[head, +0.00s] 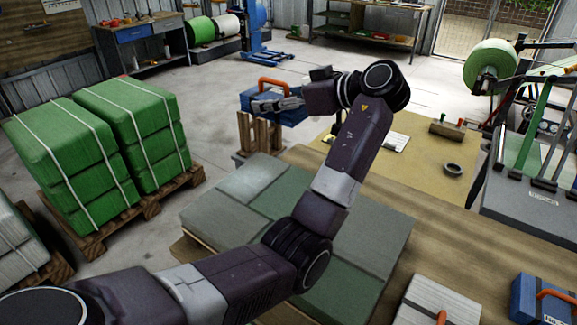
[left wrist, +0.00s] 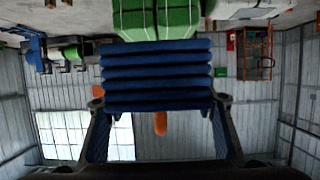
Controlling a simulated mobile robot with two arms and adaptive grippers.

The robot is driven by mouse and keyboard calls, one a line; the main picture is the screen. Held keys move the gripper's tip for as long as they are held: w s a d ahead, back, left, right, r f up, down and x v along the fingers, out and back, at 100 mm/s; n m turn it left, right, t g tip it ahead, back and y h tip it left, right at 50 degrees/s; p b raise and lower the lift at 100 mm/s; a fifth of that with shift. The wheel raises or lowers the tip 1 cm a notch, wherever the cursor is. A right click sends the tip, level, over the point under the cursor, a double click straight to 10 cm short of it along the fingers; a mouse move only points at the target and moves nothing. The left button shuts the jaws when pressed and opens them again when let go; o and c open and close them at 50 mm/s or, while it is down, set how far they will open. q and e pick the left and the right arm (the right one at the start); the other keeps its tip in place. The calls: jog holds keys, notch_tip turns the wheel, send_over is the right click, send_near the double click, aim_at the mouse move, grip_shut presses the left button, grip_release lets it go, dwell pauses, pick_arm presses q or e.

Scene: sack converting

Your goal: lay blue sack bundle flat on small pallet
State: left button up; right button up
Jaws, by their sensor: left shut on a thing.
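The blue sack bundle (head: 290,118), with an orange handle on top, is held up beyond the work table. My left gripper (head: 277,104) reaches across from the right and is shut on it. In the left wrist view the bundle (left wrist: 157,75) shows as several stacked blue layers between the two fingers (left wrist: 160,105), with its orange handle below. A small wooden slatted piece (head: 260,136) shows just under the bundle; I cannot tell whether they touch or whether it is the small pallet. My right gripper is not in view.
Flat grey-green sacks (head: 238,217) lie in a low stack below my left arm. Green strapped stacks (head: 60,150) stand on a pallet (head: 95,240) at left. A pale bundle (head: 425,300) and another blue bundle (head: 530,290) lie at front right. A tape ring (head: 453,169) lies on the table.

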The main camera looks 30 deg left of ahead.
pick_arm(q)
notch_tip(320, 180, down, 7)
jog(key=s+p, duration=0.1)
jog(key=p, duration=0.2)
send_over(276, 179)
notch_tip(276, 179, down, 7)
jog(key=shift+f, duration=0.8)
notch_tip(276, 179, down, 4)
jog(key=shift+r+p, duration=0.1)
jog(key=shift+p, duration=0.3)
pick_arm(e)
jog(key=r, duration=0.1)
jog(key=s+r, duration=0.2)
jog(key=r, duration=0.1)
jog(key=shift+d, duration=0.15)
pick_arm(q)
jog(key=o, duration=1.2)
jog(key=shift+o, duration=0.2)
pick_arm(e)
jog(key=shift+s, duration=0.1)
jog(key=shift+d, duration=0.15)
